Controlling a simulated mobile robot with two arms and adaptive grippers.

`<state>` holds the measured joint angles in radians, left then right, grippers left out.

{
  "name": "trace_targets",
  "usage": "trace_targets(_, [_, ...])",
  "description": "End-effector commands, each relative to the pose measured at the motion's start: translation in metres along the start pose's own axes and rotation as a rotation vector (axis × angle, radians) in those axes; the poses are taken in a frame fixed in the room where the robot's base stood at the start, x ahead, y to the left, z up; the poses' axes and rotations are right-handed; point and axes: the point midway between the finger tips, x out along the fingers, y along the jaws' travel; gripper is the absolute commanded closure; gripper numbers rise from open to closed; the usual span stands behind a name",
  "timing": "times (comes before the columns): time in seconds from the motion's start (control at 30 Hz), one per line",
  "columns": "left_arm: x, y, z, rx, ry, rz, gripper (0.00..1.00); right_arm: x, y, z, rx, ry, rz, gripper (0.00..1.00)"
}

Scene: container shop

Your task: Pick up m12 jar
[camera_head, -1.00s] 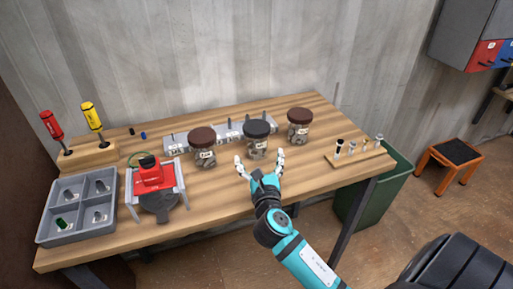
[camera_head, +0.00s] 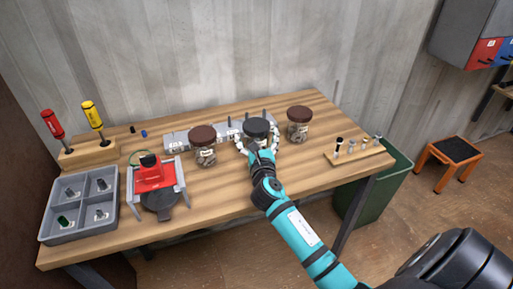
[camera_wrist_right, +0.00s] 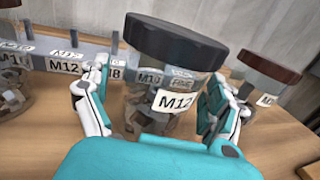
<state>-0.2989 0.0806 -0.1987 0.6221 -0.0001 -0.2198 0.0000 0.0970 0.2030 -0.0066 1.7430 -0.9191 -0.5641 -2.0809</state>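The M12 jar (camera_head: 257,127) is a clear jar with a black lid, standing upright on the wooden table between two brown-lidded jars. In the right wrist view, the jar (camera_wrist_right: 178,45) shows its "M12" label and metal parts inside. My right gripper (camera_head: 258,142) is around the jar, with one finger on each side of its body below the lid. The right wrist view shows these open fingers (camera_wrist_right: 158,85); a gap shows at the left finger, and contact at the right cannot be told. My left gripper is not in view.
Brown-lidded jars stand close on the left (camera_head: 203,145) and right (camera_head: 299,124). A grey labelled rack (camera_head: 180,142) sits behind. A red fixture (camera_head: 153,178), grey tray (camera_head: 80,205) and screwdriver block (camera_head: 88,152) are left; a small bolt stand (camera_head: 360,155) is right.

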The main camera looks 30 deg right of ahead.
Motion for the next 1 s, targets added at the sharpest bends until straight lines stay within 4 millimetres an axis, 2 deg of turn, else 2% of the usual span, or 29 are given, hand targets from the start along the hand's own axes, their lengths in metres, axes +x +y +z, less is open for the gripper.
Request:
trace_targets(0.07, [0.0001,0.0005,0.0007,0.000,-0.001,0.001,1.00,-0.0002,0.0001,-0.0001,0.000,0.000,0.000,0.18])
trace_targets(0.57, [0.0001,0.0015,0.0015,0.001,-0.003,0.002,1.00,-0.0005,0.0002,-0.0002,0.000,0.000,0.000,0.82])
trace_targets(1.0, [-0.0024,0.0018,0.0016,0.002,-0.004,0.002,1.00,0.0000,0.0002,0.0095,0.000,-0.005,0.001,0.82])
